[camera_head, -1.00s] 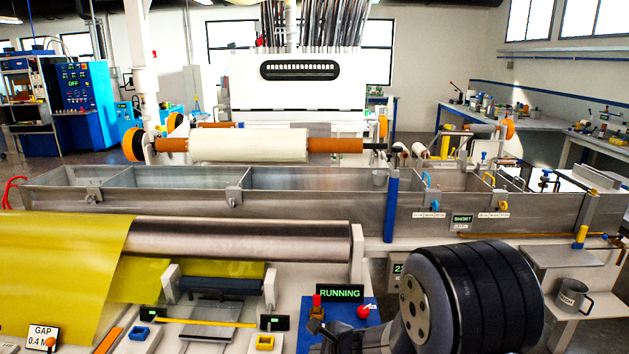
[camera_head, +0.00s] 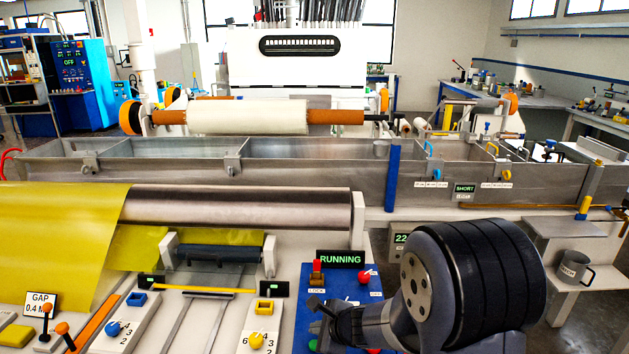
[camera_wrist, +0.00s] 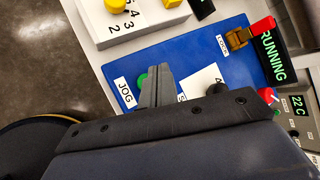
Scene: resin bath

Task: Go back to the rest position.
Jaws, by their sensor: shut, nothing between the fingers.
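My gripper (camera_head: 322,320) is at the lower middle of the head view, over the blue control panel (camera_head: 308,277). In the wrist view my gripper (camera_wrist: 157,84) is shut and empty, above the same blue panel (camera_wrist: 190,58). A green button (camera_wrist: 142,80) shows right beside the fingers, near the JOG label; I cannot tell whether they touch it. The panel also carries a red-handled lock switch (camera_head: 317,272) and a red knob (camera_head: 365,277). The sign above it (camera_head: 340,259) reads RUNNING. Part of the panel is hidden behind my arm.
A long metal bath (camera_head: 300,180) runs across behind the panel. A steel roller (camera_head: 240,207) with yellow sheet (camera_head: 60,235) is at the left. A mug (camera_head: 574,268) stands on a low shelf at the right. Levers and coloured knobs sit at the front left.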

